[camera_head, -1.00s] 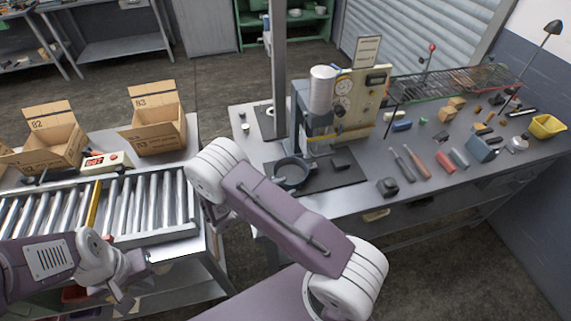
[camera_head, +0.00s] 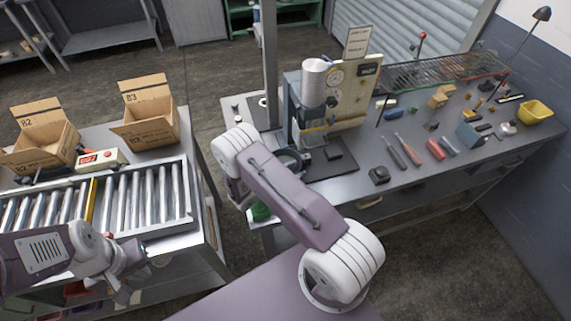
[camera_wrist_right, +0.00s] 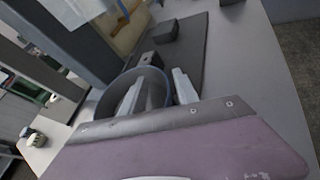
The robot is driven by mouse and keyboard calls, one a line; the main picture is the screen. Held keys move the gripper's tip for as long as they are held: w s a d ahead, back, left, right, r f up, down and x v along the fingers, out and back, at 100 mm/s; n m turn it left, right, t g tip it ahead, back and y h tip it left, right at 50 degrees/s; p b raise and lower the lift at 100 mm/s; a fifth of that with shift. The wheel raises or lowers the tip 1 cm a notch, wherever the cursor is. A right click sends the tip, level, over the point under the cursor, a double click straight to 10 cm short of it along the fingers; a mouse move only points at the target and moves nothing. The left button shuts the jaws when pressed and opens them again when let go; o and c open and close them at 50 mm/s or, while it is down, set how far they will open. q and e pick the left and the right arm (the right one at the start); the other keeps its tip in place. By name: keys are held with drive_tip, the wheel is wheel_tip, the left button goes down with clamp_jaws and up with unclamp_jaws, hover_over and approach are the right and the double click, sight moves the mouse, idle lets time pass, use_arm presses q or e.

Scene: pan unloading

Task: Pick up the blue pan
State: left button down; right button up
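The blue pan (camera_head: 298,157), round and grey-blue, sits on the dark base plate of a press, partly hidden behind my right arm in the head view. In the right wrist view the pan (camera_wrist_right: 155,92) is just beyond my right gripper (camera_wrist_right: 158,78). The gripper's two pale fingers are apart, one over the pan's inside and one by its right side, with the rim seemingly between them. Contact cannot be told. The right gripper is hidden in the head view. My left gripper (camera_head: 128,283) hangs by the conveyor's front edge, its fingers too small to read.
The press (camera_head: 313,95) stands close behind the pan. Hand tools (camera_head: 396,153) and a yellow bin (camera_head: 535,112) are on the bench to the right. A roller conveyor (camera_head: 150,200) and cardboard boxes (camera_head: 148,112) are at left.

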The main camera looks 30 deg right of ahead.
drive_tip(key=shift+s+a, duration=0.1)
clamp_jaws()
idle(1.2)
